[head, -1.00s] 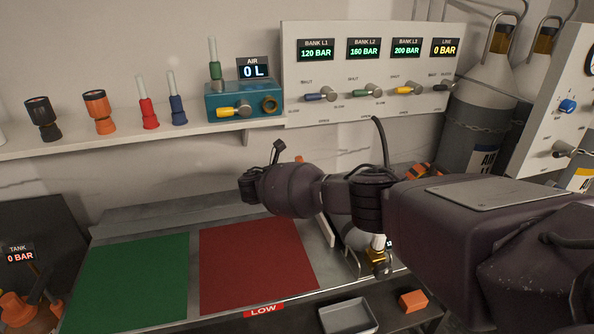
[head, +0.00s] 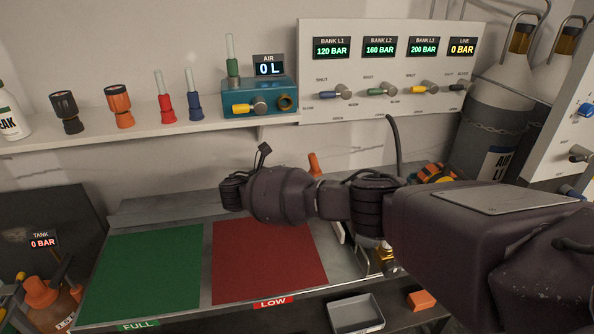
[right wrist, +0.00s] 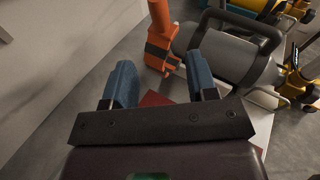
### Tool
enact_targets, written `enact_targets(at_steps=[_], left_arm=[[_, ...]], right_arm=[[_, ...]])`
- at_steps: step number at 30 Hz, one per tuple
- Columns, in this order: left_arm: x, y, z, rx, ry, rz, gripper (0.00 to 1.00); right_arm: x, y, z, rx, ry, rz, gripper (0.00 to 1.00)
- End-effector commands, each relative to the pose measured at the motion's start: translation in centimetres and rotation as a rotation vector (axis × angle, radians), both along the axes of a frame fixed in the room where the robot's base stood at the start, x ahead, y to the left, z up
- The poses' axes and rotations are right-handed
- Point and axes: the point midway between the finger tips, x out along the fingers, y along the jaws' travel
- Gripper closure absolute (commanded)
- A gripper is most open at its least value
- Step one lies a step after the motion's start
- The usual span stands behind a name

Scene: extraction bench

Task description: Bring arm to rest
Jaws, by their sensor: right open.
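My right arm (head: 350,200) comes in from the right in the head view and reaches across above the red mat (head: 290,270). Its gripper cannot be made out there. In the right wrist view my right gripper (right wrist: 163,82) is open, its two blue fingers apart with nothing between them. Beyond the fingers are a grey cylinder (right wrist: 225,55) with a dark handle and an orange tool-like part (right wrist: 160,30); I cannot tell whether the fingers touch either. My left gripper is not in view.
The shelf (head: 145,134) holds several handheld torch-like and coloured items and a teal air box (head: 250,100). A valve panel (head: 390,60) and cylinders (head: 500,110) stand behind. The green mat (head: 145,270) is clear. A metal tray (head: 356,314) and orange block (head: 421,300) lie in front.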

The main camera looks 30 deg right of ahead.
Motion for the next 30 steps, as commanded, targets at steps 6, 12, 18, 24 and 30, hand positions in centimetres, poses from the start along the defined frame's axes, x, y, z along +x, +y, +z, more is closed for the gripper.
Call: enact_targets(at_steps=[6, 12, 18, 24, 30], left_arm=[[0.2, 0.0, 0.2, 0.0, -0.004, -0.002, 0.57], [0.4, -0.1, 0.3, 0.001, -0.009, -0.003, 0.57], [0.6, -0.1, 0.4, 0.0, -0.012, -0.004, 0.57], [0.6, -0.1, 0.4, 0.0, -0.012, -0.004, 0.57], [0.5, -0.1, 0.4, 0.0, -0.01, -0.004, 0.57]], right_arm=[[-0.4, 1.1, 0.2, 0.0, 0.001, -0.001, 0.47], [-0.4, 1.1, 0.2, 0.0, 0.001, -0.001, 0.47], [-0.4, 1.1, 0.2, 0.0, 0.001, -0.001, 0.47], [-0.2, 1.2, 0.1, 0.024, -0.057, 0.005, 0.47], [2.8, 4.7, -0.7, 0.271, -0.31, 0.188, 0.47]])
